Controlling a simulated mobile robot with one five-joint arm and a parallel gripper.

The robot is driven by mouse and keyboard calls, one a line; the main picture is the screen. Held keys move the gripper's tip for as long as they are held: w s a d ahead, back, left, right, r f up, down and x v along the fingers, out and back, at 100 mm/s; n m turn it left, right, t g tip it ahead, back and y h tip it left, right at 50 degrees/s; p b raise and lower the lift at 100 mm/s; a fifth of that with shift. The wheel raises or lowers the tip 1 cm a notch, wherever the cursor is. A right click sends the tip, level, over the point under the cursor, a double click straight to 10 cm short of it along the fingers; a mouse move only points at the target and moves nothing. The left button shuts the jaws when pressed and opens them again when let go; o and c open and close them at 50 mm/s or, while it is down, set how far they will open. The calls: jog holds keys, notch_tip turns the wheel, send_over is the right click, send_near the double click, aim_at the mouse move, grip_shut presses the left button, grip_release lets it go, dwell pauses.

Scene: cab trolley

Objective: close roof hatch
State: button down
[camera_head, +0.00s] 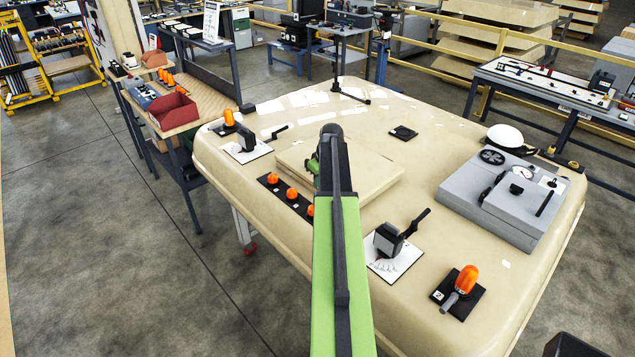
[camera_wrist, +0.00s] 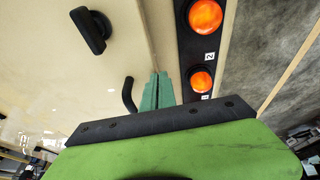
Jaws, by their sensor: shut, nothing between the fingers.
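The roof hatch (camera_head: 375,188) is a beige, slightly raised square panel in the middle of the beige cab roof (camera_head: 445,145). It looks flat in the head view, though my arm covers its middle; I cannot tell whether it sits fully down. In the wrist view the hatch (camera_wrist: 125,45) fills the upper left, with a black handle (camera_wrist: 89,29) on it. My gripper (camera_wrist: 160,76) is shut and empty, its green fingers by the panel's edge. A curved black rod (camera_wrist: 129,95) stands just left of the fingers; contact is unclear.
A black strip with orange lamps (camera_head: 291,194) lies along the roof's left edge, close to my fingers; the lamps (camera_wrist: 201,80) show in the wrist view. Lever boxes (camera_head: 388,240), an orange beacon (camera_head: 465,280) and a grey unit (camera_head: 500,200) stand on the roof. Floor at left is clear.

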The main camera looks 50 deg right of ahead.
jog(key=shift+s+d+r+p, duration=0.15)
jog(key=shift+s+r+p, duration=0.15)
jog(key=shift+p, duration=0.25)
jog(key=w+a+p+v, duration=0.1)
jog(key=p+v, duration=1.2)
jog(key=shift+w+r, duration=0.3)
jog(key=shift+w, duration=0.05)
